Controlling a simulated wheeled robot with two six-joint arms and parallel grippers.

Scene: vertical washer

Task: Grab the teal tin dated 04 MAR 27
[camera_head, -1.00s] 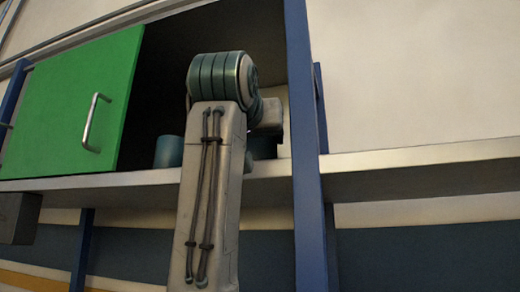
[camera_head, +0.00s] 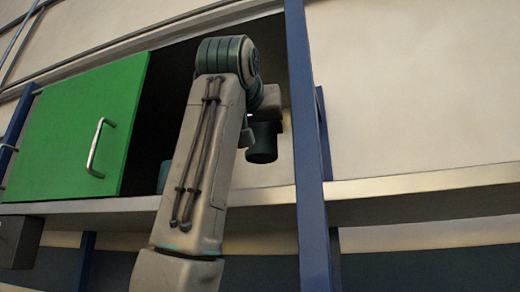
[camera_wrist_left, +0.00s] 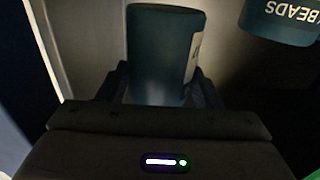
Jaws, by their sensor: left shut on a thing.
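A dark teal tin (camera_head: 263,143) hangs in the air above the shelf in the head view, at the right side of the open cabinet bay. My left gripper (camera_wrist_left: 160,92) is shut on this tin, with a finger on each side in the left wrist view, where the tin (camera_wrist_left: 163,45) also shows. A pale label shows only at its right edge, and no date can be read. A second teal tin (camera_head: 164,176) stands on the shelf, mostly hidden behind my left arm. A teal tin marked BEADS (camera_wrist_left: 283,18) is upside down at the wrist view's top right. My right gripper is not seen.
A green door panel (camera_head: 75,130) with a metal handle covers the left of the cabinet. A blue upright post (camera_head: 309,130) stands close to the right of the held tin. The pale shelf (camera_head: 270,196) runs below it. The bay's inside is dark.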

